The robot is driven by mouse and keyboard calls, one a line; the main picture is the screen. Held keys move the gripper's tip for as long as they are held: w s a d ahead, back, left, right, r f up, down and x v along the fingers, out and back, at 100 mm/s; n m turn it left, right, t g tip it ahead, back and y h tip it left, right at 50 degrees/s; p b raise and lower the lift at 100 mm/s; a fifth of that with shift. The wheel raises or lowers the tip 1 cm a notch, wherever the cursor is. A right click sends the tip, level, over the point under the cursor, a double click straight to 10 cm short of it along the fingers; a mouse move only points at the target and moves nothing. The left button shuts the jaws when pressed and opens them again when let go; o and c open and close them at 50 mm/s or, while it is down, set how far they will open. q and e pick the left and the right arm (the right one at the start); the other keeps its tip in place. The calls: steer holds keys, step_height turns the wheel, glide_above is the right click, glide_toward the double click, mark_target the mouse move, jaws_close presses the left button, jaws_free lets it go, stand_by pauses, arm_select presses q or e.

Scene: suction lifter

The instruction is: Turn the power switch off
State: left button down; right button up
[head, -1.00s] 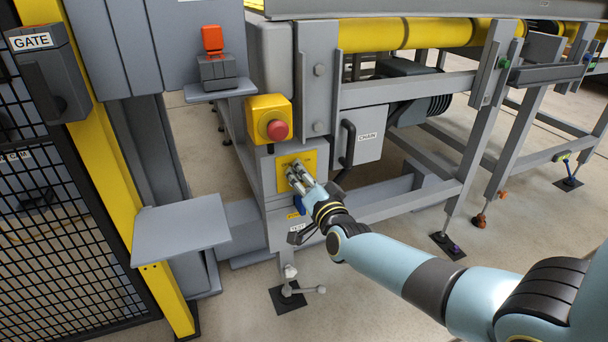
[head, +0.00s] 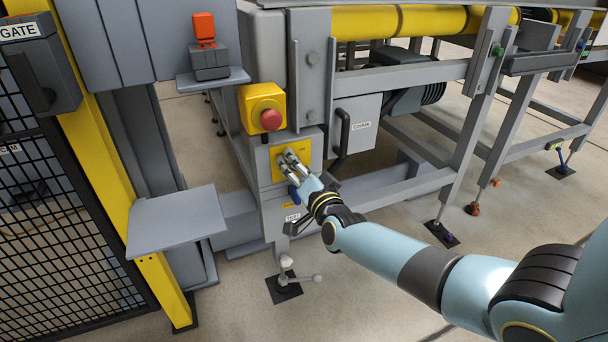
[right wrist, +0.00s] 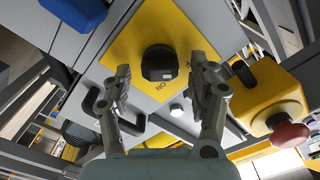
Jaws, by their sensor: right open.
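The power switch (right wrist: 158,63) is a black rotary knob on a yellow plate (right wrist: 135,40) in the right wrist view, with the word ON printed beside it. In the head view the yellow plate (head: 304,149) sits on the grey box under the red button, and my gripper hides the knob. My right gripper (head: 283,157) is in front of the plate. In the right wrist view its open fingers (right wrist: 162,80) stand to either side of the knob, with nothing between them that I can see held. Contact with the knob cannot be told. My left gripper is not in view.
A red emergency button (head: 271,119) on a yellow box (head: 258,99) sits just above the plate. A black handle (head: 341,140) on the CHAIN box is close on the right. A blue part (right wrist: 78,10) is near the plate. A grey shelf (head: 176,220) juts out at left.

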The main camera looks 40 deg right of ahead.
steer(key=v, duration=1.1)
steer(key=shift+s, duration=0.35)
